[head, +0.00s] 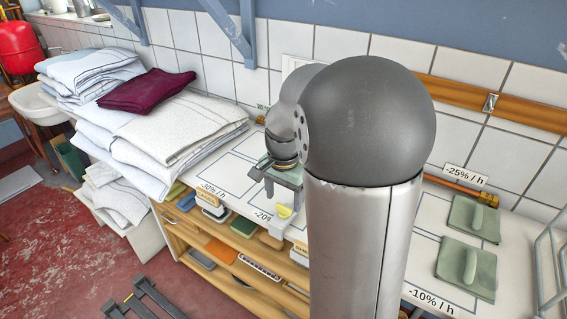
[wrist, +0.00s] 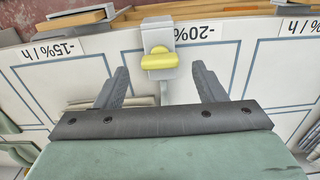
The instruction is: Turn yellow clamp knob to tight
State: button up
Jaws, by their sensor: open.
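The yellow clamp knob (wrist: 160,60) sits on a grey clamp (wrist: 157,31) at the table edge, by the "-20%" label. In the wrist view its wide grip lies crosswise, from left to right. The knob also shows in the head view (head: 284,211), just below my gripper (head: 283,196). In the wrist view my gripper (wrist: 160,72) is open, one finger to each side of the knob's line. The fingertips look apart from the knob, with nothing between them; the exact gap in depth cannot be told.
The white table (head: 232,160) has outlined fields and percent labels. Folded white linen (head: 165,130) with a maroon cloth (head: 147,91) is piled at left. Green pads (head: 465,268) lie at right. Shelves with coloured items (head: 222,250) are below the edge. My arm hides the table's middle.

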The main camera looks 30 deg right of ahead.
aim_at(284, 206)
notch_tip(284, 206, up, 15)
jog(key=shift+f, duration=0.1)
dwell(0.5)
jog(key=s+a+f+n, duration=1.3)
jog(key=s+f, duration=0.1)
jog(key=s, duration=0.3)
jog(key=shift+s+a+f, duration=0.2)
jog(key=shift+s+f, duration=0.1)
jog(key=shift+f, duration=0.05)
